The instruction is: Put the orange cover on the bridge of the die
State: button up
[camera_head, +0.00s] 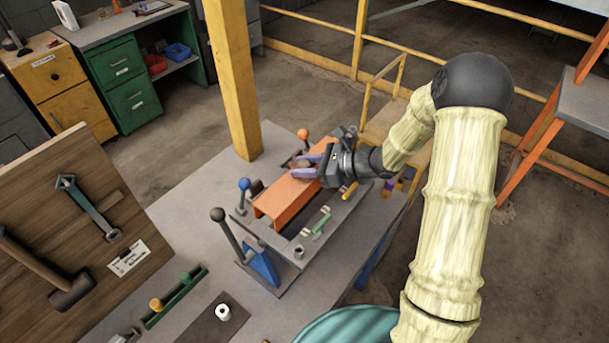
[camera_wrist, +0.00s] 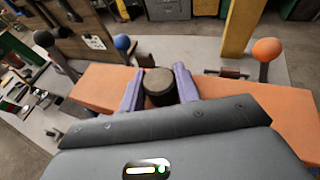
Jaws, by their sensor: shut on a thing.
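The orange cover (camera_head: 284,200) is a long channel-shaped piece over the grey die (camera_head: 330,215) on the bench. In the wrist view the cover (camera_wrist: 100,88) runs across the picture, with a dark round knob (camera_wrist: 159,85) in its middle. My gripper (camera_head: 308,165) has its purple fingers on both sides of that knob; in the wrist view the gripper (camera_wrist: 158,80) is shut on it. The bridge is hidden, apparently under the cover. I cannot tell whether the cover rests on it or hangs just above.
Levers with a black ball (camera_head: 218,215), a blue ball (camera_head: 244,185) and an orange ball (camera_head: 303,135) stand around the die. A green clamp (camera_head: 318,224) lies on the near side. A yellow post (camera_head: 234,80) rises behind the bench. A wooden tool board (camera_head: 100,190) stands at left.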

jog(key=shift+s+r, duration=0.1)
jog(key=shift+f+p, duration=0.6)
jog(key=shift+f, duration=1.5)
jog(key=o, duration=1.1)
jog(key=shift+f, duration=0.1)
jog(key=shift+c, duration=0.2)
jog(key=shift+d, duration=0.3)
jog(key=b+v, duration=0.3)
jog(key=v, duration=0.8)
jog(key=shift+s+d+r, duration=0.1)
jog(key=shift+d+r, duration=0.1)
jog(key=shift+r, duration=0.1)
